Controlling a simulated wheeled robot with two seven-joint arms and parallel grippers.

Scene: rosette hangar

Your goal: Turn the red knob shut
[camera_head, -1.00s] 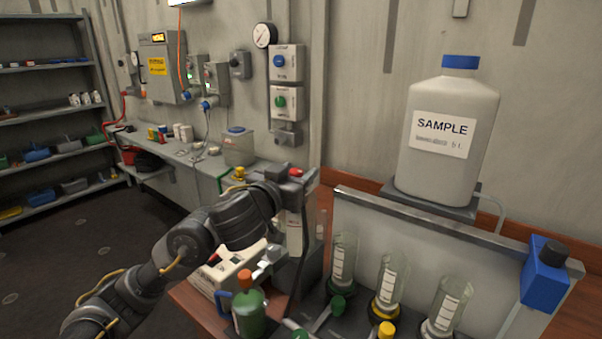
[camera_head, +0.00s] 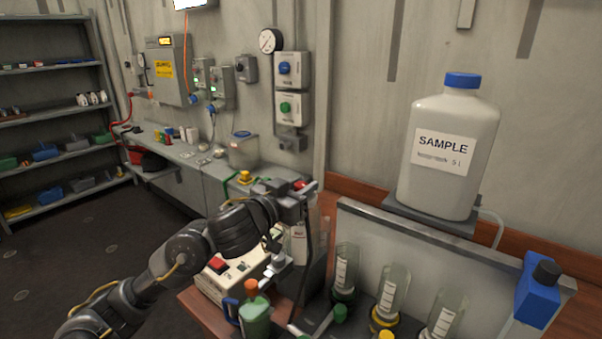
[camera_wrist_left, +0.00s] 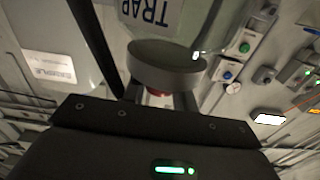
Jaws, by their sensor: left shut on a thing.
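The red knob (camera_head: 300,185) shows as a small red patch on top of a grey-and-white unit, by the tip of my left arm in the head view. My left gripper (camera_head: 293,193) is at the knob and shut on it. In the left wrist view a bit of the red knob (camera_wrist_left: 158,92) shows between the fingers (camera_wrist_left: 160,101), under a grey round part. A vessel with an upside-down TRAP label (camera_wrist_left: 152,12) is beyond it. Most of the knob is hidden by the gripper, so its turn angle cannot be told. My right gripper is not in view.
A white box with a red switch (camera_head: 217,264) and a green bottle (camera_head: 255,315) stand below my left arm. Several glass cylinders (camera_head: 392,291) stand to the right, with a large SAMPLE bottle (camera_head: 450,150) above them. The wall rises close behind.

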